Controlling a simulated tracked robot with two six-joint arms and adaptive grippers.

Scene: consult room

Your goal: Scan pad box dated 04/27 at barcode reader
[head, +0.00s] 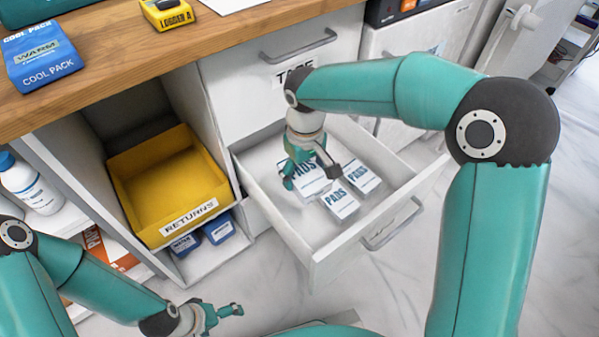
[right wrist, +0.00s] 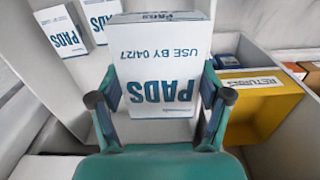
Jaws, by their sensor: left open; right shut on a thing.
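The pad box marked USE BY 04/27 (right wrist: 158,68) is between the fingers of my right gripper (right wrist: 160,100), which is shut on it. In the head view this box (head: 311,187) is partly hidden by my right gripper (head: 310,177), over the open drawer (head: 288,232). I cannot tell whether it touches the drawer floor. Two smaller pad boxes (head: 340,201) (head: 361,176) lie beside it in the drawer; their dates are not readable. My left gripper (head: 236,311) is open and empty, low in front of the cabinet. I cannot make out a barcode reader.
A yellow RETURNS bin (head: 133,217) stands empty in the cubby left of the drawer. Blue boxes (head: 218,228) sit below it. A cool pack (head: 40,56) and yellow LOGGER A (head: 167,13) lie on the wooden counter (head: 115,55). A closed drawer (head: 235,95) is above the open one.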

